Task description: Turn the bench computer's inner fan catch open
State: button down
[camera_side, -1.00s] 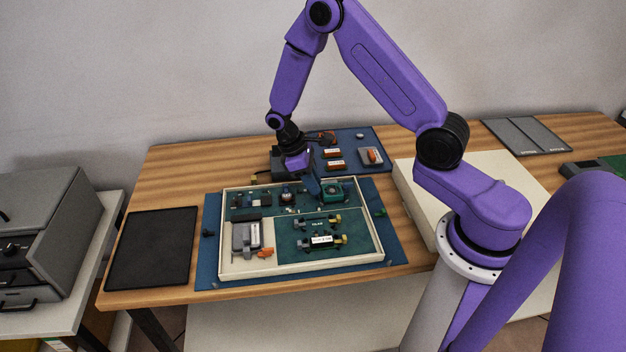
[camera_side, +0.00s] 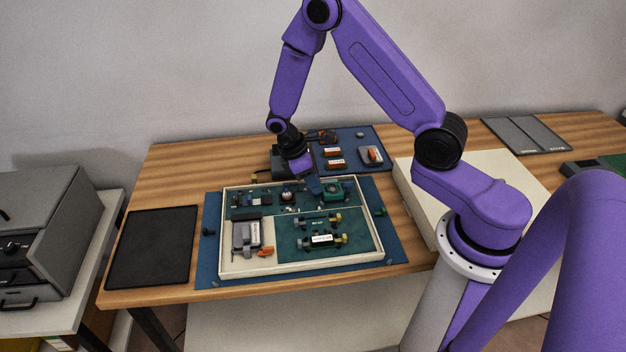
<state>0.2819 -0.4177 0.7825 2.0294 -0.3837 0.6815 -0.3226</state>
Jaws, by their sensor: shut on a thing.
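The bench computer is an open cream tray (camera_side: 300,268) holding dark green boards, lying on a blue mat. The green square fan (camera_side: 336,190) with a dark middle sits near its back right corner. My gripper (camera_side: 315,189) reaches down at the fan's left side, its fingers low over the back board. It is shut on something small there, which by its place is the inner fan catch. The catch itself is hidden by the fingers and too small to make out, so I cannot tell how far it is turned.
A grey boxy unit (camera_side: 246,237) and orange clip (camera_side: 265,252) sit at the tray's front left. Labelled parts (camera_side: 322,240) lie on the front board. Behind are a dark box and a blue mat (camera_side: 350,140) with orange-labelled parts. A black pad (camera_side: 152,248) lies empty at left.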

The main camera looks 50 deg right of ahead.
jog(key=c, duration=0.9)
grip_release()
jog(key=shift+r, duration=0.1)
jog(key=v, duration=1.7)
jog(key=shift+r, duration=0.2)
jog(key=s+a+r+n+t+y, duration=0.1)
jog(key=s+a+r, duration=0.15)
jog(key=s, duration=0.45)
jog(key=s+a+r+n+t, duration=0.1)
jog(key=s+a+t, duration=0.1)
jog(key=s+a, duration=0.35)
jog(key=s+d+y, duration=0.1)
jog(key=s, duration=0.4)
jog(key=s+d+n+y, duration=0.1)
jog(key=s, duration=0.5)
jog(key=s+d, duration=0.1)
jog(key=s, duration=0.4)
jog(key=shift+s+f+y, duration=0.2)
jog(key=shift+s+y, duration=0.15)
jog(key=shift+y, duration=0.05)
